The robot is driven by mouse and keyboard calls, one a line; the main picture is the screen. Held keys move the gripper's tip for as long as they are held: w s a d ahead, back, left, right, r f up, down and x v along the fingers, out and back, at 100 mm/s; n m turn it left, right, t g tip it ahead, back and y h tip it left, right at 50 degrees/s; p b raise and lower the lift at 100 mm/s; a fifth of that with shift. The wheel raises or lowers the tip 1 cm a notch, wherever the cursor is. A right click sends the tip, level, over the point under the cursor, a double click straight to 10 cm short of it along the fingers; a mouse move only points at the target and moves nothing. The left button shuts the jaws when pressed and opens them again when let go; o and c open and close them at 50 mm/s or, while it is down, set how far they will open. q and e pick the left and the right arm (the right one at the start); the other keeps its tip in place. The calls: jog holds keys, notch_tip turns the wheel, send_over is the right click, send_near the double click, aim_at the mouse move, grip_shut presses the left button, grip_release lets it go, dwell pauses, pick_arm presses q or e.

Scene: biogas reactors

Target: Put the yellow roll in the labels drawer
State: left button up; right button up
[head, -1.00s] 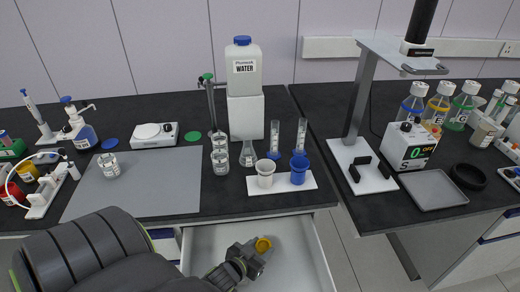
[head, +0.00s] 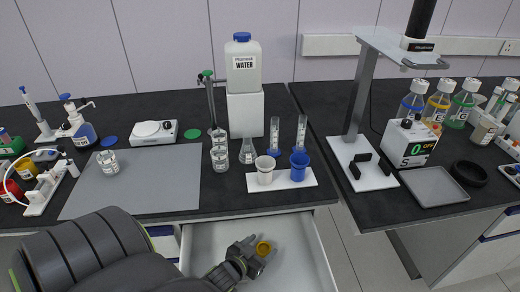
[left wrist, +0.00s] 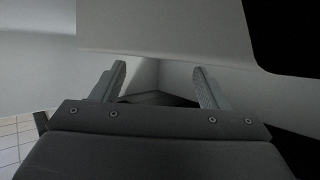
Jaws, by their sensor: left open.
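No label can be read on this drawer. The roll does not show in that view, only pale drawer walls and a dark area. My right gripper is not in view.
The drawer's side walls stand close around my gripper, with the bench top (head: 229,207) above. A white tray (head: 309,181) with a white and a blue cup sits near the bench edge above the drawer. A grey mat (head: 150,185) lies to the left.

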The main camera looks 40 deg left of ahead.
pick_arm(q)
jog(key=shift+s+p, duration=0.1)
jog(key=shift+p, duration=0.4)
jog(key=shift+r+p, duration=0.45)
jog(key=p+v, duration=0.3)
jog(key=v, duration=0.7)
jog(key=shift+s+r, duration=0.15)
jog(key=shift+s, duration=0.1)
jog(key=shift+s+r, duration=0.2)
jog(key=shift+s, duration=0.35)
jog(key=shift+r, duration=0.1)
